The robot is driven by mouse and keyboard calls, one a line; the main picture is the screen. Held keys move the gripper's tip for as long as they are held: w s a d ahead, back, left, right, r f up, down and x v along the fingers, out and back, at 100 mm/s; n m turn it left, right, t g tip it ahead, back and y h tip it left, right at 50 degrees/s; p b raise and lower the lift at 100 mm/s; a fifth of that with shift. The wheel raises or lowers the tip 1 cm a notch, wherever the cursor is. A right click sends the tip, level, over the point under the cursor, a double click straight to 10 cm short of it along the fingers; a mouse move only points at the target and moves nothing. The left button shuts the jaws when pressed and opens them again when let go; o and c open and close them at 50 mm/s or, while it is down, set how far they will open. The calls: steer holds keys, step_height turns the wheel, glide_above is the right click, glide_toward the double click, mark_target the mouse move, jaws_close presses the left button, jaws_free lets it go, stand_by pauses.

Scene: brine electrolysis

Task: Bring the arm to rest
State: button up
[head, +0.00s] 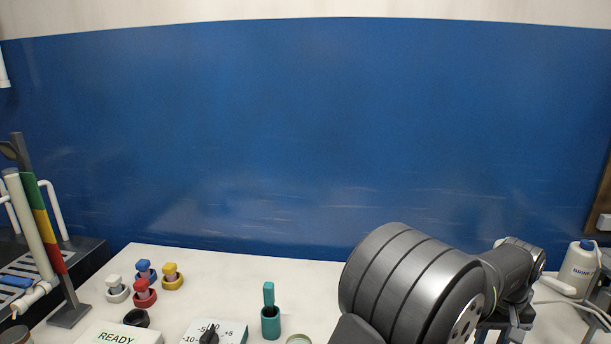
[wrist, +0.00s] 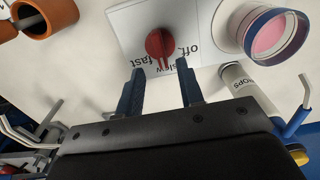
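My arm shows in the head view, its large grey link filling the lower right. My gripper's end is low at the right edge of that link and its fingers cannot be made out there. In the wrist view my gripper (wrist: 160,68) has its two blue fingers apart with nothing held between them. A red knob (wrist: 160,43) on a white dial plate (wrist: 125,22) marked off, slow and fast appears just beyond the fingertips. I cannot tell the exact gap, but no finger is seen closed on the knob.
The wrist view shows a blue-rimmed vessel of pink liquid (wrist: 268,34), a white DROPS bottle (wrist: 245,84) and an orange ring (wrist: 62,20). The head view shows coloured plugs (head: 145,292), a READY box (head: 116,336), a teal holder (head: 270,322) and a white bottle (head: 577,268).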

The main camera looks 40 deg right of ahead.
step_height(320, 180, down, 7)
steer(key=shift+r, duration=0.1)
stand_by(0.4)
